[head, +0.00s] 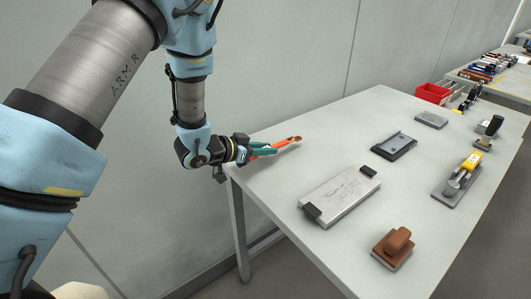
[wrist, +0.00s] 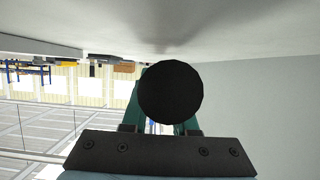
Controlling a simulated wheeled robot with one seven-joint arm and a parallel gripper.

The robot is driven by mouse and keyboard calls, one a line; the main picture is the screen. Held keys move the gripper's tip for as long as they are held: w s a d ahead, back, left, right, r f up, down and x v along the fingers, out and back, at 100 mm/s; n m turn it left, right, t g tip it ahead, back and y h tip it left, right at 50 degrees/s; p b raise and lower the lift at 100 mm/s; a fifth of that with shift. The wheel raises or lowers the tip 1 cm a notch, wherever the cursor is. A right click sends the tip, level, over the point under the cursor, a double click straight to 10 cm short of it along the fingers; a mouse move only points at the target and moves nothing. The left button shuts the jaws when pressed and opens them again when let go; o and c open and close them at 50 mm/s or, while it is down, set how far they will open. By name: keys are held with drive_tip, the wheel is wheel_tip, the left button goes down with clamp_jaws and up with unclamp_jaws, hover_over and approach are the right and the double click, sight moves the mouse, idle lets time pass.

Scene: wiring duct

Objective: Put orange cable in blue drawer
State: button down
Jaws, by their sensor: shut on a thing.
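My gripper (head: 266,149) with green fingers is at the table's left corner, shut on a long orange object (head: 284,143). The object points right over the tabletop and has a darker, rounded far end. I cannot tell from its shape that it is a cable, nor whether it touches the table. In the wrist view, a black round end (wrist: 170,92) sits between the green fingers (wrist: 168,127) and hides their tips. No blue drawer shows in either view.
The grey table (head: 262,178) carries a silver plate with black ends (head: 340,195), a dark tray (head: 393,146), a brown-handled block (head: 393,248) and a yellow-and-grey clamp (head: 458,180). A red bin (head: 434,93) is at the far end. A wall runs along the left.

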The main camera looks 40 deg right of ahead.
drive_tip(key=shift+f, duration=1.05)
drive_tip(key=shift+f, duration=0.2)
drive_tip(key=c, duration=0.7)
unclamp_jaws()
drive_tip(key=shift+r, duration=0.15)
drive_tip(key=shift+a+r, duration=0.1)
drive_tip(key=shift+a, duration=0.05)
drive_tip(key=b+v, duration=0.3)
drive_tip(key=v, duration=0.8)
drive_tip(key=shift+a+r, duration=0.2)
drive_tip(key=shift+a, duration=0.1)
